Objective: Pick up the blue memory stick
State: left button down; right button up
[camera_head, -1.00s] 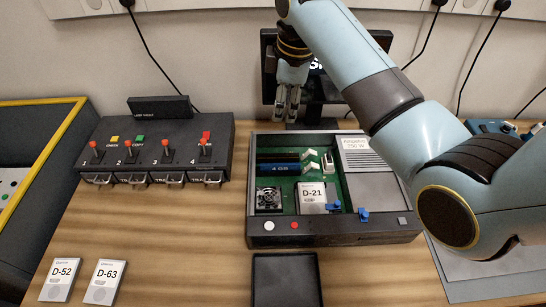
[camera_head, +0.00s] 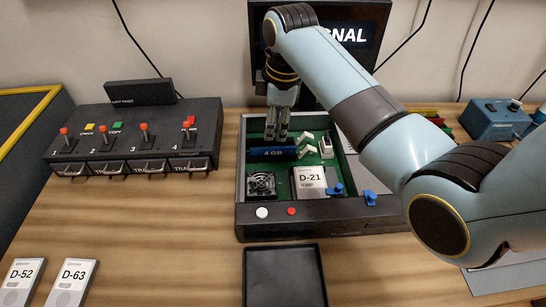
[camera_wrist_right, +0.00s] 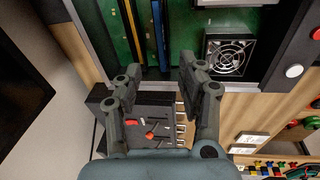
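The blue memory stick (camera_head: 267,155), marked "4 GB", stands lengthwise in the open case (camera_head: 330,234) on the green board. In the right wrist view the memory stick (camera_wrist_right: 158,32) shows as a thin blue strip ahead of the fingers, near the middle of their gap. My right gripper (camera_head: 277,137) hangs fingers-down over the stick in the head view, partly in front of its upper edge. In the wrist view the right gripper (camera_wrist_right: 158,76) is open with nothing between its fingers. Whether the fingertips touch the stick I cannot tell. My left gripper is not in view.
Inside the case are a fan (camera_head: 261,185), a D-21 drive (camera_head: 309,182) and blue latches (camera_head: 370,197). An empty black tray (camera_head: 284,278) lies in front. A switch panel (camera_head: 140,148) stands left. A monitor (camera_head: 352,36) stands behind.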

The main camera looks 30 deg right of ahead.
aim_at(273, 148)
jog(key=f, duration=0.5)
jog(key=w+f, duration=0.1)
jog(key=f, duration=0.2)
jog(key=shift+w+f, duration=0.1)
jog(key=shift+c, duration=0.4)
grip_shut()
